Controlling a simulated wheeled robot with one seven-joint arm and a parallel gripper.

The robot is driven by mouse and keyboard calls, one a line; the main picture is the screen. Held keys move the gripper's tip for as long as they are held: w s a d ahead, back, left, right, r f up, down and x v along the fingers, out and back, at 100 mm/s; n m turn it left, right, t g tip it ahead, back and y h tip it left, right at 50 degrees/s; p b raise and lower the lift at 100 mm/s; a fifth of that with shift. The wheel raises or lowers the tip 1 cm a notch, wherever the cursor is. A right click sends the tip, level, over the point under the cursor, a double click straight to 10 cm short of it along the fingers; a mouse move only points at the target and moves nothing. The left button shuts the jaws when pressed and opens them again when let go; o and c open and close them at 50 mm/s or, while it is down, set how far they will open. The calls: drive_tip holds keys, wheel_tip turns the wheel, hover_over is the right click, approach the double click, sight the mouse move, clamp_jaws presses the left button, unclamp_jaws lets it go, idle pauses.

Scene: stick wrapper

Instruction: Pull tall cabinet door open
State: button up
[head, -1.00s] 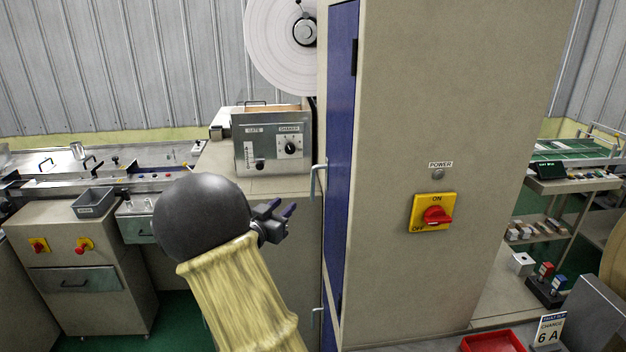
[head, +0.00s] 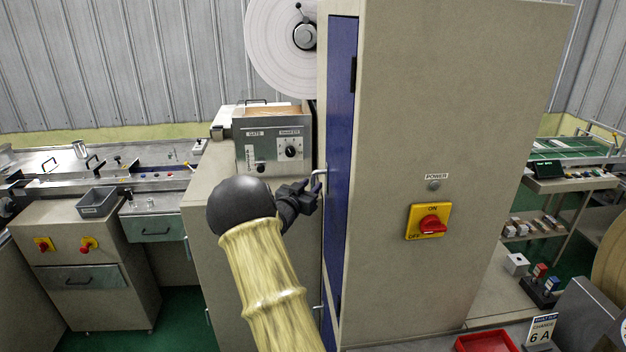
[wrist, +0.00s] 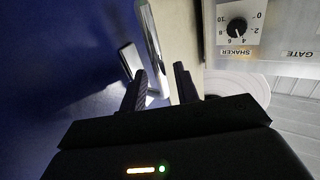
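The tall cabinet (head: 450,120) has a blue door (head: 342,130) on its left side, which looks closed. A silver bar handle (head: 317,174) sticks out from the door; the wrist view shows the handle (wrist: 152,35) too. My gripper (head: 312,192) is at the handle. In the wrist view my gripper (wrist: 160,85) has its two dark fingers apart, with the handle's end between them. The left finger is on the door side and the right finger is on the outer side. I cannot tell whether either finger touches the bar.
A grey control box (head: 272,140) with a shaker knob stands on the counter behind my gripper. A second, lower handle (head: 318,310) sits below. A red and yellow power switch (head: 427,221) is on the cabinet's side. Green floor (head: 180,325) lies at the lower left.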

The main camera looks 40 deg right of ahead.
drive_tip(key=shift+x, duration=1.1)
drive_tip(key=shift+c, duration=0.4)
clamp_jaws()
drive_tip(key=shift+a, duration=0.1)
